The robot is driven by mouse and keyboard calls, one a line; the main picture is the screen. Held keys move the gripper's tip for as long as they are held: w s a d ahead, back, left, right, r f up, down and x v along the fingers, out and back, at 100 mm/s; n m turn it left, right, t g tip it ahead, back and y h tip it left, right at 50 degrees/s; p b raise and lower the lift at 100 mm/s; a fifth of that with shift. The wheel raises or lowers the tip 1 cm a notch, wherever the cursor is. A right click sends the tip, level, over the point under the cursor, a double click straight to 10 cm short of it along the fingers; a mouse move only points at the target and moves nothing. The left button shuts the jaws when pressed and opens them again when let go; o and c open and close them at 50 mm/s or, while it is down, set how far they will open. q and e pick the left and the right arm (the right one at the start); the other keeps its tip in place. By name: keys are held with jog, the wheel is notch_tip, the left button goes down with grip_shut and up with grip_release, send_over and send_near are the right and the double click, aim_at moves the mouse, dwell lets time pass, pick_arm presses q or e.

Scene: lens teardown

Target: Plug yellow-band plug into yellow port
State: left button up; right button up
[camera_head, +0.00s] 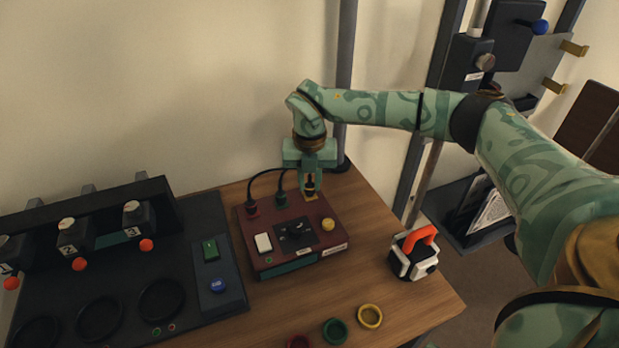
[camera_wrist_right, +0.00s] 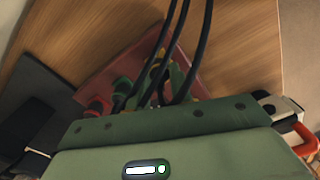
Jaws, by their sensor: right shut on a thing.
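A dark red box (camera_head: 285,258) stands on the wooden table. A red plug (camera_head: 252,208) and a green plug (camera_head: 280,199) stand along its back edge, with black cables. My right gripper (camera_head: 311,188) points down over the box's back right corner, shut on the dark yellow-band plug (camera_head: 310,182). Yellow shows right under the fingertips, at the yellow port (camera_head: 311,198). The plug is upright over the port; I cannot tell whether it is seated. In the right wrist view, the held plug (camera_wrist_right: 157,76) is partly hidden by cables and fingers. My left gripper is out of view.
A black station (camera_head: 100,275) with numbered units fills the left. A white-and-black device with an orange handle (camera_head: 413,252) stands at right. Red, green (camera_head: 335,331) and yellow rings (camera_head: 370,316) lie in front. A grey post (camera_head: 345,90) rises behind my gripper.

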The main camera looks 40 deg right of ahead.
jog(key=shift+f, duration=0.1)
jog(key=o, duration=1)
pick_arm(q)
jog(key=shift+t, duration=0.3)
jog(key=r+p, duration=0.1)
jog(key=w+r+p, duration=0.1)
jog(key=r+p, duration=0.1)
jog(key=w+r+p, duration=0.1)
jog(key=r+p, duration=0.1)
pick_arm(e)
notch_tip(320, 180, up, 16)
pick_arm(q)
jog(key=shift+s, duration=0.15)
